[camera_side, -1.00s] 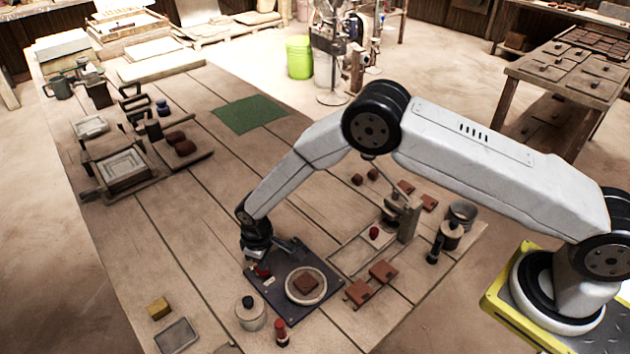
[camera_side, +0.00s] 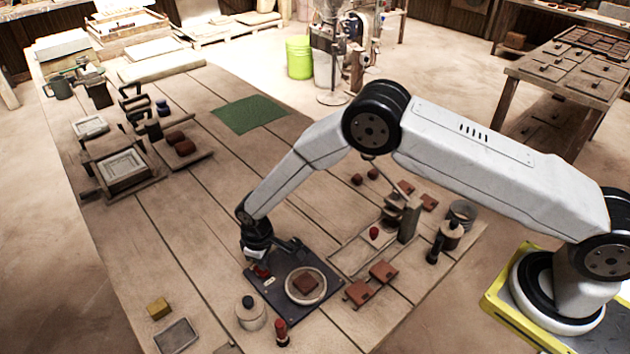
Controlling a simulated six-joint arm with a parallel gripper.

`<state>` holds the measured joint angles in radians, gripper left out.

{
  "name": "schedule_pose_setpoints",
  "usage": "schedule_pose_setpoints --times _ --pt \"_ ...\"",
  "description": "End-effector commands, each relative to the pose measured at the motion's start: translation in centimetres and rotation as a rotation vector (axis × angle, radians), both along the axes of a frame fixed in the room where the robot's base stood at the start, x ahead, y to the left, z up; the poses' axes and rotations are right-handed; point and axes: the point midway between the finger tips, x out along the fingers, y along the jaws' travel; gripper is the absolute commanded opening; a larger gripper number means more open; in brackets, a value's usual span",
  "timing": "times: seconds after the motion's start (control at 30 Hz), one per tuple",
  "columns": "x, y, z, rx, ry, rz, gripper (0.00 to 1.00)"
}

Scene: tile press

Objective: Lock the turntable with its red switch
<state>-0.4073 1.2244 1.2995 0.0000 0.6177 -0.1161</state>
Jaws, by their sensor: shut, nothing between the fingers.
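The turntable is a round pale disc (camera_side: 292,291) on a dark square base plate (camera_side: 322,309). A brown tile (camera_side: 305,284) lies on the disc. The red switch (camera_side: 262,271) is at the far left corner of the base plate. My gripper (camera_side: 261,262) points down right at the switch, with its fingers shut and nothing held. The fingertips overlap the switch in this view, so I cannot tell whether they touch it. The switch is partly hidden, and its setting is too small to read.
A lidded jar (camera_side: 250,314) and a red-topped bottle (camera_side: 281,332) stand in front of the base plate. Brown tiles (camera_side: 383,271) and a small press (camera_side: 408,222) are to the right. The table's middle, toward the green mat (camera_side: 249,115), is clear.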

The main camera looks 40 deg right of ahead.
Motion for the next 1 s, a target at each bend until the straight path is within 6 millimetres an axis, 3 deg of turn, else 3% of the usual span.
schedule_pose_setpoints --times 1.0 --pt "0.00 0.00 -0.98 0.000 0.001 0.000 0.00"
